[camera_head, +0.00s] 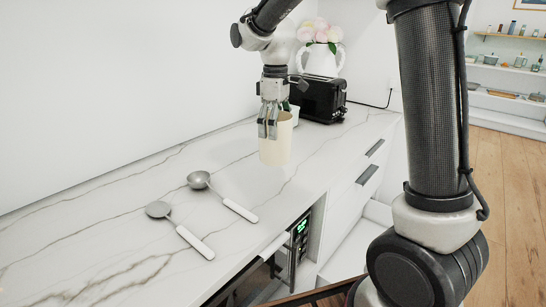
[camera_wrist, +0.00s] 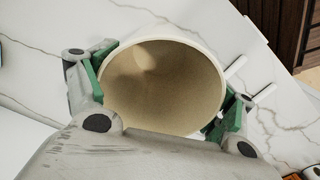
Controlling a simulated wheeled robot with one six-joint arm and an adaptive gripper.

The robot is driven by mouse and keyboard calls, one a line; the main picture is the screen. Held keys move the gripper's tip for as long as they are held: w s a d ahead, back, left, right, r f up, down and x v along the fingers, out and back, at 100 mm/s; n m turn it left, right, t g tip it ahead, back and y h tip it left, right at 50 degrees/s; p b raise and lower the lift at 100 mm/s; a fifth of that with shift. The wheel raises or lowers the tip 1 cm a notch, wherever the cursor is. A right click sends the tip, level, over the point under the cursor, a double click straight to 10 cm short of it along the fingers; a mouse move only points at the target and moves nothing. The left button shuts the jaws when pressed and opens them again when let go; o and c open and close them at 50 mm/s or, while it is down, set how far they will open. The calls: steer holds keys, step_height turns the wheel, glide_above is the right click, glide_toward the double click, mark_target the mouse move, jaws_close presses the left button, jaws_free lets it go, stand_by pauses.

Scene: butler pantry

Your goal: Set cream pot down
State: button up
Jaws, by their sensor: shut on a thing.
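The cream pot (camera_head: 276,147) is a plain cylinder, upright, over the marble counter (camera_head: 120,215) in the head view. My gripper (camera_head: 271,126) comes down on it from above and is shut on its upper part. In the wrist view the pot (camera_wrist: 165,85) shows its round open mouth and looks empty inside. The green-padded fingers (camera_wrist: 160,95) press on opposite sides of its wall. I cannot tell whether the pot's base touches the counter or hangs just above it.
A ladle (camera_head: 199,180) and a flat-headed utensil (camera_head: 158,210) lie front left of the pot. A black toaster (camera_head: 320,98) stands behind it, with a white flower vase (camera_head: 322,60) further back. A pale cup (camera_head: 295,115) is partly hidden behind the pot. The left counter is clear.

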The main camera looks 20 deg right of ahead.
mark_target(275, 147)
step_height(275, 147, down, 7)
steer(key=shift+r, duration=0.2)
steer(key=shift+f, duration=0.1)
steer(key=o, duration=1.3)
step_height(275, 147, up, 12)
steer(key=s+d+r+m+t, duration=0.2)
steer(key=s+d+r+m, duration=0.2)
steer(key=s+d, duration=0.65)
steer(key=shift+s+d+f+m+t, duration=0.45)
steer(key=shift+s+d+f+m, duration=0.45)
steer(key=shift+s, duration=1.9)
steer(key=shift+s+d+f+m+t, duration=0.5)
steer(key=shift+s+m, duration=0.75)
steer(key=shift+s, duration=1.5)
steer(key=shift+s+d+f+m+t, duration=0.35)
steer(key=shift+s+d+f+m, duration=0.6)
steer(key=shift+s, duration=1.85)
steer(key=shift+a+r, duration=0.1)
